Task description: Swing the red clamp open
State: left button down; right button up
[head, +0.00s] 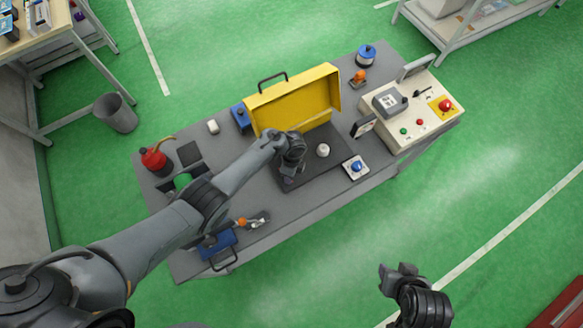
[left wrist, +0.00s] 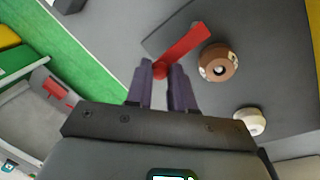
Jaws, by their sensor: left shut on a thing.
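The red clamp (left wrist: 186,44) shows in the left wrist view as a flat red bar with a round red knob at its near end, over a dark grey plate. My left gripper (left wrist: 161,72) has its two dark fingers close together on that knob. In the head view my left gripper (head: 291,162) reaches down over the dark plate in front of the yellow lid (head: 295,98), and the arm hides the clamp there. My right gripper (head: 397,270) hangs at the bottom, away from the table, its fingers apart and empty.
A brown round part (left wrist: 217,63) and a white cylinder (left wrist: 250,121) stand close beside the clamp. A control box (head: 405,115) with buttons stands at the table's right end. A red oil can (head: 153,160) and a blue clip-like box (head: 218,246) are at the left.

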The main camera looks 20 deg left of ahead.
pick_arm(q)
jog(key=shift+s+a+m, duration=0.15)
jog(key=shift+s+m, duration=0.1)
jog(key=shift+m, duration=0.35)
jog(key=c, duration=1)
grip_release()
jog(key=r+p, duration=0.1)
jog(key=r, duration=0.2)
jog(key=w+r+p, duration=0.1)
jog(key=r, duration=0.3)
jog(key=w+r+p, duration=0.1)
jog(key=r+p, duration=0.1)
jog(key=r, duration=0.1)
jog(key=shift+r, duration=0.3)
